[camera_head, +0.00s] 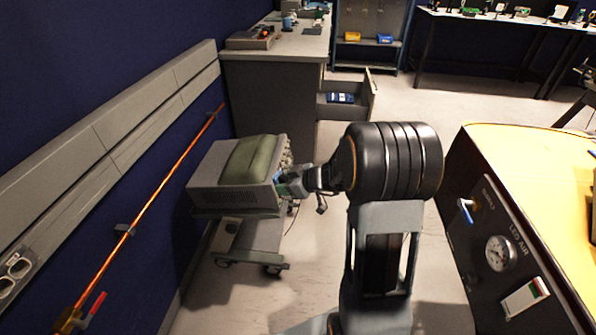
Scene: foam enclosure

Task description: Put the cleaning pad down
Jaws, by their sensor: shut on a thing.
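My gripper (292,182) is at the right side of a grey box-shaped unit on a wheeled cart, reached from the right by my black arm. It is shut on a small green-teal item, which appears to be the cleaning pad (281,189). The pad is small in the view and partly hidden by the gripper. It is close to the unit's front face, and I cannot tell whether it touches it. The grey unit (232,196) carries a larger dark green cushion-like thing (249,158) on its top.
A yellow-topped console (528,170) is at right. The floor (402,98) behind my arm is clear.

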